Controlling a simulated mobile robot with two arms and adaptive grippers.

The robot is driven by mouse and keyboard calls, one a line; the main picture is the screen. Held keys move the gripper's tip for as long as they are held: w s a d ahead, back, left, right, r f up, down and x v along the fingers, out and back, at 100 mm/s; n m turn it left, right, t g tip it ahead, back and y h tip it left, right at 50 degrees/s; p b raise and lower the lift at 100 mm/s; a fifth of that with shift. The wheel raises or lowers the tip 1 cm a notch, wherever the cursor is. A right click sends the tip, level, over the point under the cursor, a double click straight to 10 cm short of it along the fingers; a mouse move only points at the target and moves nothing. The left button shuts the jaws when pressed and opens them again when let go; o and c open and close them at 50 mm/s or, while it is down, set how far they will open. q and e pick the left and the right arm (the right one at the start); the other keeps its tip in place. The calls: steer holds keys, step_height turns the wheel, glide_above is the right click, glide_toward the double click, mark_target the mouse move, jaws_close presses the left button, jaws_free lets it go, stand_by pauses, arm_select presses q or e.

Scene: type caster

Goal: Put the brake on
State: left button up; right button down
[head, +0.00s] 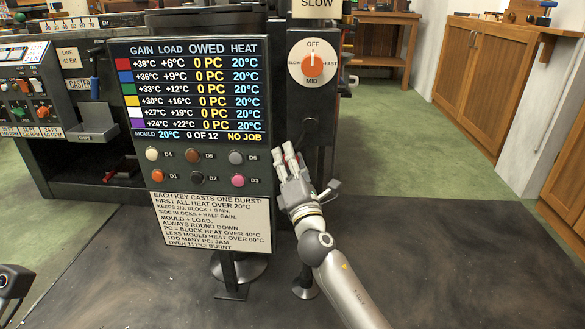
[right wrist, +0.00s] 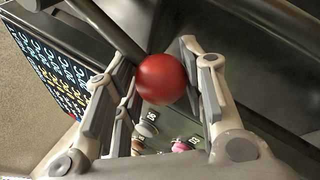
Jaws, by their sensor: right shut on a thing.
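My right gripper (head: 286,158) is in front of the machine, just right of the dark button panel and below the speed dial. In the right wrist view its fingers (right wrist: 160,88) stand on both sides of a red ball knob (right wrist: 161,79) on a dark rod (right wrist: 108,28), and are shut on it. I cannot see a brake label on this lever.
The panel has a readout screen (head: 190,90), several coloured buttons (head: 153,155) and a text plate (head: 200,220). The speed dial (head: 312,66) has an orange knob pointing to OFF. A caster lever (head: 95,88) and a red-handled part (head: 122,173) are at left. Wooden cabinets (head: 480,75) stand right.

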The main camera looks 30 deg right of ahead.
steer(key=shift+d+m+h, duration=0.2)
steer(key=shift+m+h, duration=0.1)
steer(key=shift+h, duration=0.1)
steer(key=c, duration=0.9)
jaws_free()
steer(key=shift+c, duration=0.2)
steer(key=shift+a, duration=0.15)
steer(key=shift+s+f, duration=0.15)
steer(key=shift+s, duration=0.1)
steer(key=v, duration=1.1)
steer(key=shift+s, duration=0.2)
